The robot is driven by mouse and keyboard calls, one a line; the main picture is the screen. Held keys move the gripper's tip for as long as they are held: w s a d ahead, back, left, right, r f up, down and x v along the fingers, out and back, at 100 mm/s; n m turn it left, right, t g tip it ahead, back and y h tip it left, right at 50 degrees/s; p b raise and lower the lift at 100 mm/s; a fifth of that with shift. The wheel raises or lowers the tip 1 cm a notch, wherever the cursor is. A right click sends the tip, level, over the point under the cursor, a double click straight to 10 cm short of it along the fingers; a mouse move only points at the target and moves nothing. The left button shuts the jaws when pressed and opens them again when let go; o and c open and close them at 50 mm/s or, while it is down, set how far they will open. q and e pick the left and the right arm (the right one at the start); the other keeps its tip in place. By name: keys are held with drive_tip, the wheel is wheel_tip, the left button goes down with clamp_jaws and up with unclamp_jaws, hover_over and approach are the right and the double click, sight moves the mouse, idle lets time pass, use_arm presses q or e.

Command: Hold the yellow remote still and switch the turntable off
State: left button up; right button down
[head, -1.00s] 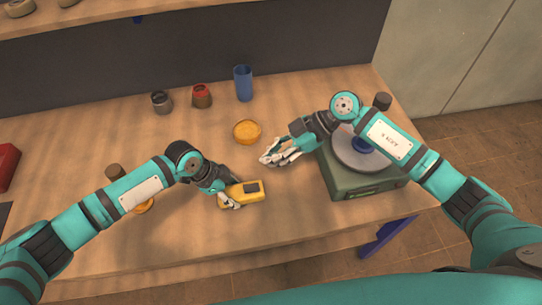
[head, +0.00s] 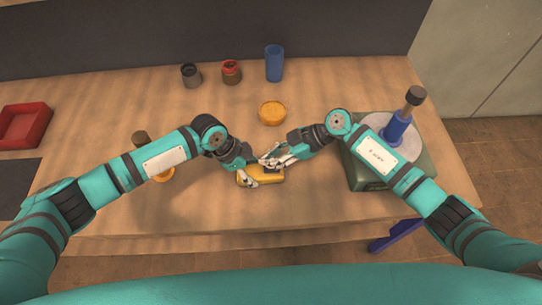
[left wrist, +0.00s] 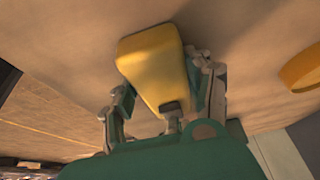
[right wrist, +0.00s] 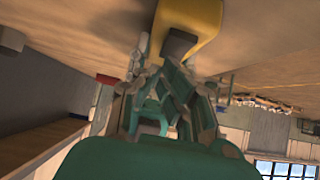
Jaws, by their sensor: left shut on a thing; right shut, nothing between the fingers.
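The yellow remote (head: 272,181) is near the front middle of the table in the head view. My left gripper (head: 248,181) is shut on it from the left, with fingers along both sides in the left wrist view (left wrist: 155,65). My right gripper (head: 272,158) is shut and empty, with its fingertips close over the remote. In the right wrist view they are close to the dark button (right wrist: 180,42); I cannot tell whether they touch it. The green turntable (head: 359,172) is at the right, partly behind my right arm. A blue piece with a brown top (head: 398,128) stands on its grey disc.
A round yellow-orange item (head: 272,112) lies behind the grippers. A blue cup (head: 274,64), a red-topped jar (head: 231,72) and a grey jar (head: 191,76) stand at the back. A red tray (head: 24,126) is far left.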

drive_tip(key=shift+f, duration=0.1)
drive_tip(key=shift+a+f, duration=0.15)
